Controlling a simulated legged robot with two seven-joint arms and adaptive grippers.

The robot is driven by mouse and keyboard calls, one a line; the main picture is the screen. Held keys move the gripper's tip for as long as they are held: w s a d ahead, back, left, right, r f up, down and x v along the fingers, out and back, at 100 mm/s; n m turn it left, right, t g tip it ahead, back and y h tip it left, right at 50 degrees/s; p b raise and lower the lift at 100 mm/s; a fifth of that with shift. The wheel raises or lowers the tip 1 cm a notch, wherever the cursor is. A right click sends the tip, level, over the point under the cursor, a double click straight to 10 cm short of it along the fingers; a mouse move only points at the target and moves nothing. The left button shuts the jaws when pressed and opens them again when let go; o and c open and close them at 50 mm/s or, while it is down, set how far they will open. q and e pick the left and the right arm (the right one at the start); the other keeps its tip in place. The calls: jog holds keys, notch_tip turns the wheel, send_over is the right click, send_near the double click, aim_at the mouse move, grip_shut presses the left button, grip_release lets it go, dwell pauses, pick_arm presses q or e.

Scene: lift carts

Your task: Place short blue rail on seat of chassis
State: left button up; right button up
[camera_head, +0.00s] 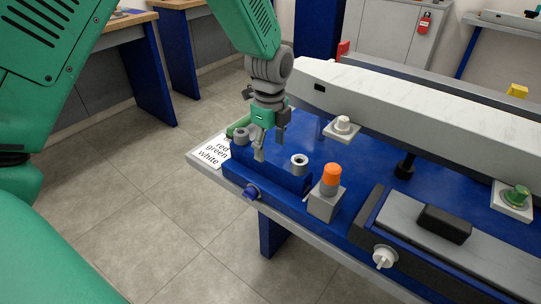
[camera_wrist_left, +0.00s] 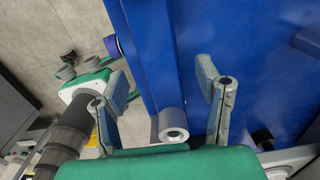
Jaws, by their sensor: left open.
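A short blue rail (camera_head: 283,178) lies along the near left edge of the blue chassis (camera_head: 345,160), with a grey ring (camera_head: 299,163) at its right end. My left gripper (camera_head: 270,140) is open, pointing down over the rail. In the left wrist view, my open fingers (camera_wrist_left: 171,90) stand either side of a blue bar (camera_wrist_left: 155,50), with a grey ring (camera_wrist_left: 173,133) between them. No grip shows, and finger contact is hard to tell. Where the chassis seat is I cannot tell. My right gripper does not clearly show.
An orange-capped block (camera_head: 325,195) stands just right of the rail. A long white beam (camera_head: 420,105) lies behind. A blue knob (camera_head: 250,192) sticks out in front. The floor in front is clear.

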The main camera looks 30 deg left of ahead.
aim_at(270, 156)
pick_arm(q)
notch_tip(270, 156, up, 7)
jog(key=p, duration=0.1)
dwell(0.7)
